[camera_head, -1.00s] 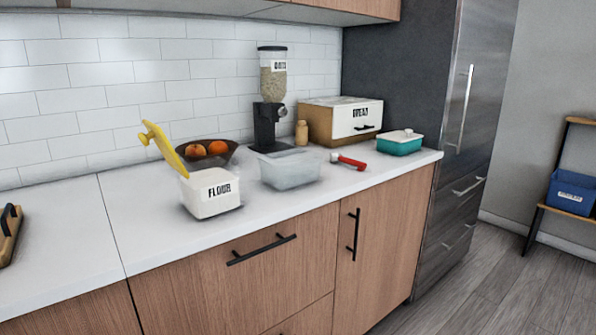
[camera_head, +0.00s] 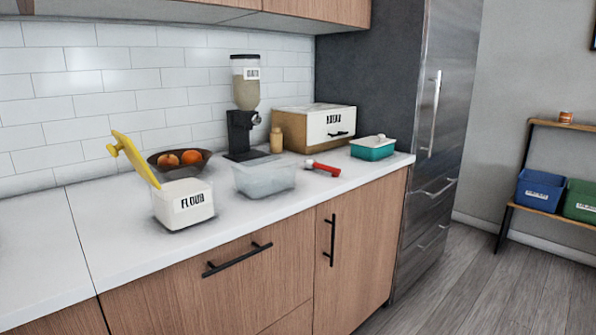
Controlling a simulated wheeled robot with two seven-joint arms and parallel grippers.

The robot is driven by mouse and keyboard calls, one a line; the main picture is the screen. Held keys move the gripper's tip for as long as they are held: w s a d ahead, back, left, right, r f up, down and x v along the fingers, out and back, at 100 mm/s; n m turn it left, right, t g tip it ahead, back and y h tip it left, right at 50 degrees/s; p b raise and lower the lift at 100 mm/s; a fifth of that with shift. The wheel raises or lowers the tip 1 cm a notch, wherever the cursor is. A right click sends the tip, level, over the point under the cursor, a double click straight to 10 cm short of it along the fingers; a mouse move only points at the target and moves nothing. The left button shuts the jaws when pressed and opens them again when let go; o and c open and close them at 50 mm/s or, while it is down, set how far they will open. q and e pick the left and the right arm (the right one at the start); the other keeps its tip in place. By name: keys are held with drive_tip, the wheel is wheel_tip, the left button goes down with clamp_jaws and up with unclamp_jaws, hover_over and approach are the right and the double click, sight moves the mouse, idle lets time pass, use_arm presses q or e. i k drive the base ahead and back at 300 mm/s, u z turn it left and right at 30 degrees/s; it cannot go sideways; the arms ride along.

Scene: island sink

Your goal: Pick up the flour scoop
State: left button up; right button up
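A small scoop with a red handle (camera_head: 327,169) lies on the white countertop, between the clear container and the teal container. Its pale end points left, towards the clear container. A white bin labelled FLOUR (camera_head: 183,204) stands near the counter's front edge. A yellow flat piece with a knob (camera_head: 134,158) leans up at a tilt at the bin's back left; whether it rests in or behind the bin I cannot tell. Neither of my grippers is in view.
A clear container (camera_head: 264,178), a fruit bowl (camera_head: 207,162), a grain dispenser (camera_head: 244,106), a small jar (camera_head: 276,141), a bread box (camera_head: 316,129) and a teal container (camera_head: 373,149) stand on the counter. The counter's left part is clear. Floor (camera_head: 470,280) is free at right.

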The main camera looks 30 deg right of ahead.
sight(310, 165)
drive_tip(key=z, duration=2.2)
drive_tip(key=i, duration=2.3)
drive_tip(key=u, duration=1.8)
